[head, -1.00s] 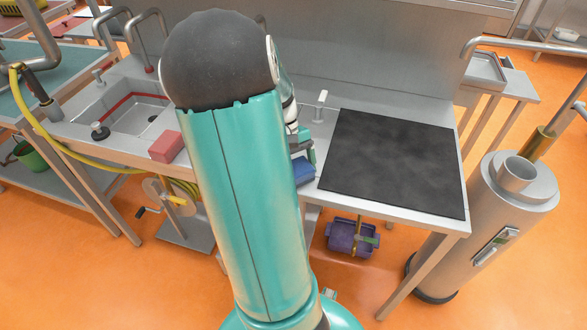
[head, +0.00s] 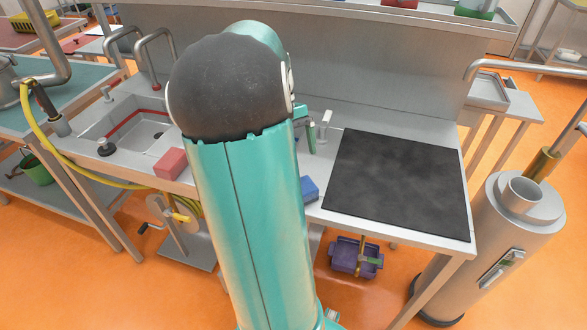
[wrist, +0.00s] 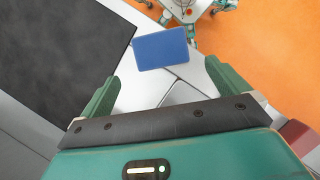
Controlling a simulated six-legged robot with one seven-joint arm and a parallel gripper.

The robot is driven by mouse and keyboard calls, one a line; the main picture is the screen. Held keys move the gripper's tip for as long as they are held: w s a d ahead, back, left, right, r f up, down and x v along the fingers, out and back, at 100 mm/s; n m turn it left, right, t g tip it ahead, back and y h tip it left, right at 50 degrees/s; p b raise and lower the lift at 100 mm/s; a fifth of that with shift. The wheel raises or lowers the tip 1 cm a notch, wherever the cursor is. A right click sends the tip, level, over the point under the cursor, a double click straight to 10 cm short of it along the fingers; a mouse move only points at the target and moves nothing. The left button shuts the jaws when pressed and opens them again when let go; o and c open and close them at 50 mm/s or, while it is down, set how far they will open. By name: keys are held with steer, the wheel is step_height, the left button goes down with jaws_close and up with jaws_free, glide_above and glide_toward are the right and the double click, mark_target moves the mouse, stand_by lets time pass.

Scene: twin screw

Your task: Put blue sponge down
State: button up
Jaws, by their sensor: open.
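The blue sponge (head: 309,188) lies on the steel counter, between my arm and the black mat, near the counter's front edge. In the wrist view the whole blue sponge (wrist: 161,49) shows beyond my fingertips, apart from them. My gripper (wrist: 160,80) is open, with its two green fingers spread wide and nothing between them. In the head view one green finger of my gripper (head: 311,137) shows just right of my arm, behind the sponge; the rest is hidden by my arm.
A black mat (head: 396,185) covers the counter to the right. A red block (head: 170,164) lies left of my arm by the sink (head: 140,132). A steel cylinder (head: 515,245) stands at the right.

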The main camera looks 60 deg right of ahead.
steer(key=w+a+r+n+t+h, duration=0.1)
steer(key=w+a+r, duration=0.15)
steer(key=a, duration=0.45)
steer(key=w+a+r+n+t+h, duration=0.1)
steer(key=w+a+n+t, duration=0.1)
steer(key=w+a, duration=0.3)
steer(key=w+a+r+n+t+h, duration=0.1)
steer(key=w+a+r, duration=0.1)
steer(key=a, duration=0.6)
steer(key=s+a+n+t, duration=0.1)
steer(key=a+t, duration=0.1)
steer(key=a, duration=0.7)
steer(key=s+a+r+n+t, duration=0.1)
steer(key=a+n+t, duration=0.1)
steer(key=a, duration=0.7)
steer(key=shift+s+a+t, duration=0.2)
steer(key=shift+a+t, duration=0.05)
steer(key=shift+t, duration=0.45)
steer(key=shift+r, duration=0.1)
steer(key=shift+c, duration=0.4)
